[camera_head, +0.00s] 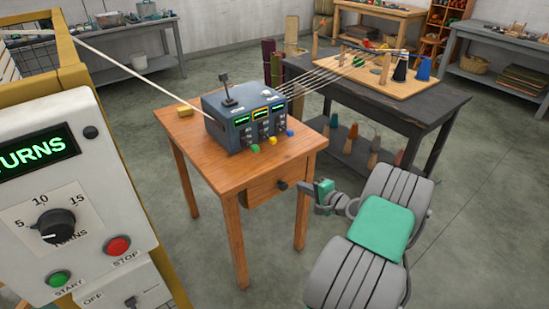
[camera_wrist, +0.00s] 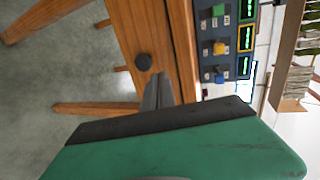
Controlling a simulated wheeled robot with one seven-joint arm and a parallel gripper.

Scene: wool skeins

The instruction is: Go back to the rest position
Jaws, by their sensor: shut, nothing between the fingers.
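My gripper (camera_head: 304,187) is in front of the small wooden table (camera_head: 245,158), by the round dark drawer knob (camera_head: 283,185). Its fingers are shut and empty. In the wrist view the closed fingers (camera_wrist: 158,90) point toward the table front, with the knob (camera_wrist: 143,62) just beyond and to the left of the tips. I cannot tell whether they touch the knob. On the table stands a grey control box (camera_head: 243,116) with a lever, green displays and coloured buttons; it also shows in the wrist view (camera_wrist: 228,60).
At left is a large machine panel (camera_head: 60,200) with a turns dial and START and STOP buttons. Strands of yarn (camera_head: 325,73) run from the box to a board on a dark bench (camera_head: 450,100). The floor (camera_head: 490,230) at right is clear.

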